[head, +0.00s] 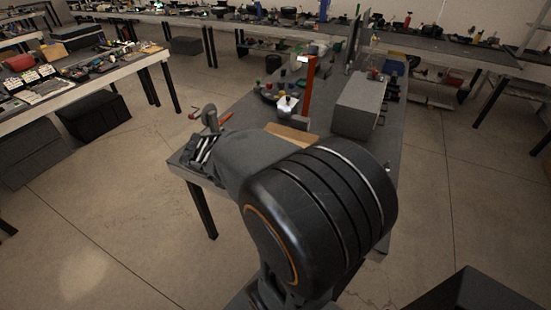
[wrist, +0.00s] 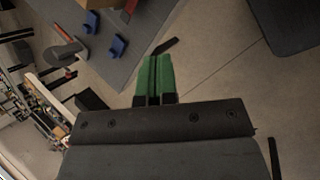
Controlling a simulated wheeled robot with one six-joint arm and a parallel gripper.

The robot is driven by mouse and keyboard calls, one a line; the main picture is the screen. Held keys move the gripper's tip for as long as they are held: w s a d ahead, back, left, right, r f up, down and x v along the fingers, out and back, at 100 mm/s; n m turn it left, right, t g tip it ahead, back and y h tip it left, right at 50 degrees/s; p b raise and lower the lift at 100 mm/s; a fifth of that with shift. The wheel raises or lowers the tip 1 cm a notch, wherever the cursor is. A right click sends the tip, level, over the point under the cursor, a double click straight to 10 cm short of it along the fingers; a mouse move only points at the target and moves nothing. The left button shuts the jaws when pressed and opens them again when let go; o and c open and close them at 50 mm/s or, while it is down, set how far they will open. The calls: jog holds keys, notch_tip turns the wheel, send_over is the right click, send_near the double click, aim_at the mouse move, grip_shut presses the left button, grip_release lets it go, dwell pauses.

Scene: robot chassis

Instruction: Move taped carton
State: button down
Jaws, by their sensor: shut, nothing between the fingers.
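A brown, carton-like thing (head: 291,134) lies on the grey workbench, just beyond my arm in the head view. My arm hides its near part, and I cannot make out tape on it. A brown piece (wrist: 97,3), probably the same thing, is cut off by the top edge of the wrist view. My gripper (wrist: 155,60) has green fingers, which are shut together and empty. In the wrist view it is over the floor beside the bench edge, apart from the brown piece. In the head view my arm hides the gripper.
The grey workbench (head: 240,118) also bears a large grey box (head: 360,105), a red-orange post (head: 308,92) and a grey clamp-like tool (head: 210,118). Blue parts (wrist: 117,47) lie near its edge in the wrist view. Another cluttered bench (head: 135,62) stands left; open floor lies between.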

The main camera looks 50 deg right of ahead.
jog(key=w+d+f+n+h, duration=0.1)
jog(key=d+f+n, duration=0.3)
jog(key=d, duration=0.6)
jog(key=w+d+f+n+h, duration=0.1)
jog(key=d+f+n, duration=0.3)
jog(key=d, duration=0.6)
jog(key=shift+w+f+g+h+b, duration=0.3)
jog(key=shift+w+f+g+h, duration=0.15)
jog(key=shift+f, duration=0.9)
jog(key=shift+w+d, duration=0.1)
